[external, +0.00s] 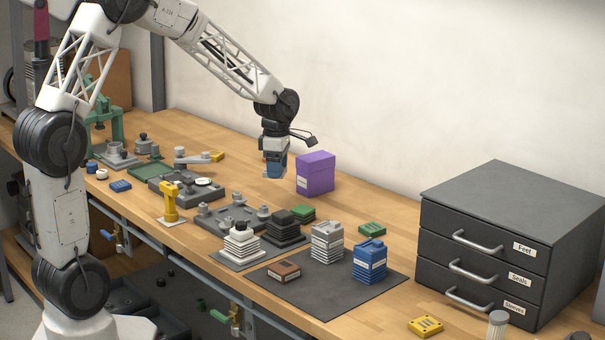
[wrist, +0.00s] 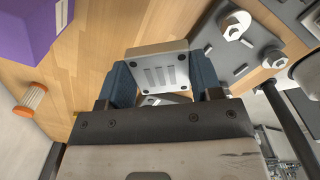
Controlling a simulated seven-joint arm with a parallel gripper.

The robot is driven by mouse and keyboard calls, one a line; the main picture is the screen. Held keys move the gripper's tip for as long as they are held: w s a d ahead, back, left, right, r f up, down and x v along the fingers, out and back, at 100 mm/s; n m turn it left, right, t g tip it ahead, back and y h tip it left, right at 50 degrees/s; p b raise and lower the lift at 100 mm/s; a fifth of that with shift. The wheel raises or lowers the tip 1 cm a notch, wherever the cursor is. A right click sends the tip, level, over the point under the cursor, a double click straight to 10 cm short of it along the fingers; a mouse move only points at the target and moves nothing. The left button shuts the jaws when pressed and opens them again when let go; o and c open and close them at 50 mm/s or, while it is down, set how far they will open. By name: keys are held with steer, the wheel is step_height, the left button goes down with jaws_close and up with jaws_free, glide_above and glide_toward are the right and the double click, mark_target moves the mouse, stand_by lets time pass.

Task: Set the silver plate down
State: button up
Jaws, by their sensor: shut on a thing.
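My gripper (external: 275,166) hangs over the table, left of the purple box, with its fingers pointing down. In the wrist view its two blue fingers (wrist: 160,82) are shut on the silver plate (wrist: 158,70). The plate is a squarish metal piece with slots in the middle and dark holes near its corners. It sits between the fingers and appears clear of the wood below. In the external view the fingers mostly hide the plate.
The purple box (external: 315,173) stands just right of my gripper. A grey fixture plate with pegs (external: 230,218) lies in front, and a dark mat (external: 320,287) holds several stacked parts. A grey drawer cabinet (external: 510,240) stands at the right. Bare wood lies beyond the purple box.

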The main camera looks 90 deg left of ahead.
steer(key=s+a+n, duration=0.2)
steer(key=s+a, duration=0.5)
steer(key=a, duration=0.3)
step_height(320, 180, down, 5)
steer(key=shift+s+f, duration=0.1)
steer(key=shift+f, duration=0.1)
glide_above(287, 179)
steer(key=shift+a+f, duration=0.1)
steer(key=shift+f, duration=0.7)
stand_by(0.3)
steer(key=shift+f, duration=1.75)
steer(key=shift+f, duration=0.1)
steer(key=o, duration=1)
